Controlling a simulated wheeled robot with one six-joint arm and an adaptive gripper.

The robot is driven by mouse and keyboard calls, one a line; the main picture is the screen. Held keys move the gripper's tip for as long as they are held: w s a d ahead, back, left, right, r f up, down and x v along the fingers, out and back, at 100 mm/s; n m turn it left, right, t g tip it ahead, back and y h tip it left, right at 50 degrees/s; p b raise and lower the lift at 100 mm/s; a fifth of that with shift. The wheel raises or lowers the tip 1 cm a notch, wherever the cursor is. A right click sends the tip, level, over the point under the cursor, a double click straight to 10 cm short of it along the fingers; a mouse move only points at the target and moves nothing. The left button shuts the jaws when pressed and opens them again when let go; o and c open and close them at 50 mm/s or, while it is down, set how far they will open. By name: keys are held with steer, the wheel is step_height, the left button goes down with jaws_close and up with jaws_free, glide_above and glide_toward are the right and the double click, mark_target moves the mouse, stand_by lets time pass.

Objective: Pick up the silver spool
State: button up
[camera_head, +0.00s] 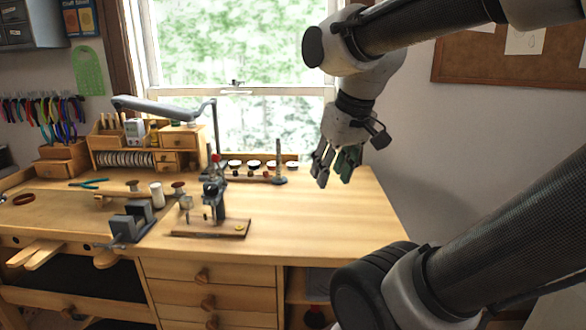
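A pale, whitish cylinder (157,195) stands upright on the left-middle of the wooden workbench (340,215); it is small, and I cannot tell whether it is the silver spool. A smaller greyish piece (186,202) stands to its right, also too small to identify surely. My gripper (335,172) hangs above the right back part of the bench, fingers pointing down. Its fingers are apart, with nothing seen between them. It is well to the right of both pieces and touches neither.
A small drill-like stand (213,195) on a wooden base and a grey vise (131,222) stand near the front edge. A lamp (165,108) arches over the back. Small drawers (184,140) stand at the back left. The bench's right part is clear.

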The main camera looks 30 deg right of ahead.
steer(key=w+d+r+m, duration=0.2)
steer(key=w+r, duration=0.2)
steer(key=w, duration=0.4)
steer(key=m+g+h, duration=0.1)
steer(key=m+g, duration=0.3)
steer(key=m, duration=0.8)
glide_above(293, 166)
steer(key=w, duration=0.1)
step_height(293, 166, down, 11)
steer(key=shift+a+f, duration=0.1)
steer(key=shift+m, duration=0.3)
steer(key=f, duration=0.5)
steer(key=w+d+f, duration=0.1)
steer(key=f, duration=0.2)
steer(key=shift+f, duration=0.6)
